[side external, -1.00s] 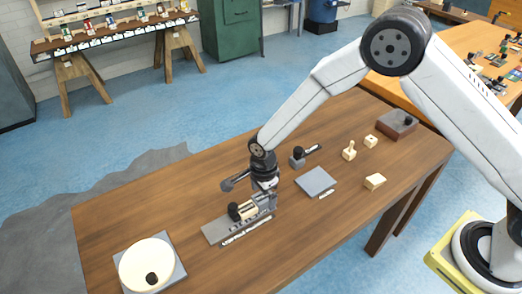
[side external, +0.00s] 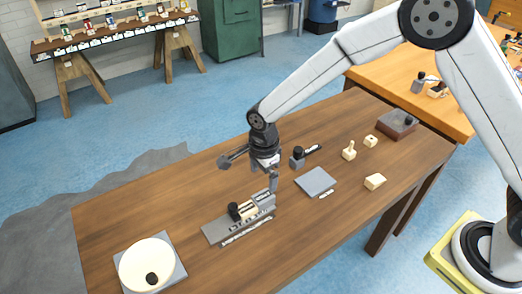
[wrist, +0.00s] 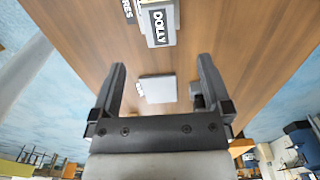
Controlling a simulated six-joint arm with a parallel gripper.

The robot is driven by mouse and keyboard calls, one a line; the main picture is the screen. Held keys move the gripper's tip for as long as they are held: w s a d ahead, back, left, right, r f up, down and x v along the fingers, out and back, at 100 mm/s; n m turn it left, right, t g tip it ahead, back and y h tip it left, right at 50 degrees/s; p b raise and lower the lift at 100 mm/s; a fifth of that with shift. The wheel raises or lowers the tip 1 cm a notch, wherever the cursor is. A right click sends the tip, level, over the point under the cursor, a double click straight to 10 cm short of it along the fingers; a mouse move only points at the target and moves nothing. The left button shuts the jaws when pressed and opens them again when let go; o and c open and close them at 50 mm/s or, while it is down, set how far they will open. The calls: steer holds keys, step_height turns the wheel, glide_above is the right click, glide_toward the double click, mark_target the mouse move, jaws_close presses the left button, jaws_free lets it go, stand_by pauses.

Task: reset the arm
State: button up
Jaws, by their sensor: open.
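My gripper (side external: 272,182) is open and empty above the wooden table (side external: 150,205). It hangs just above the right end of a grey fixture (side external: 215,231) that bears a cream block with a black knob (side external: 234,211) and a grey block. In the wrist view my gripper's two fingers (wrist: 160,88) are spread apart with nothing between them touching.
A grey plate (side external: 315,181) and a grey block with a black knob (side external: 297,158) lie right of my gripper. Cream pieces (side external: 375,181) and a brown box (side external: 397,124) stand farther right. A round cream disc (side external: 140,262) on a grey base is at front left.

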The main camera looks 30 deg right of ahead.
steer(key=shift+r, duration=0.15)
stand_by(0.4)
steer(key=shift+d+r, duration=0.15)
steer(key=shift+d, duration=0.1)
steer(key=s+d+r+n+t, duration=0.1)
steer(key=s+d+r+n, duration=0.3)
steer(key=s+d+n, duration=0.4)
steer(key=s+d+r+n+t, duration=0.1)
steer(key=s+d+r+n, duration=0.3)
steer(key=s+d+n, duration=0.4)
steer(key=shift+d+n+t, duration=0.3)
steer(key=shift+d+n, duration=0.05)
steer(key=shift+n, duration=0.65)
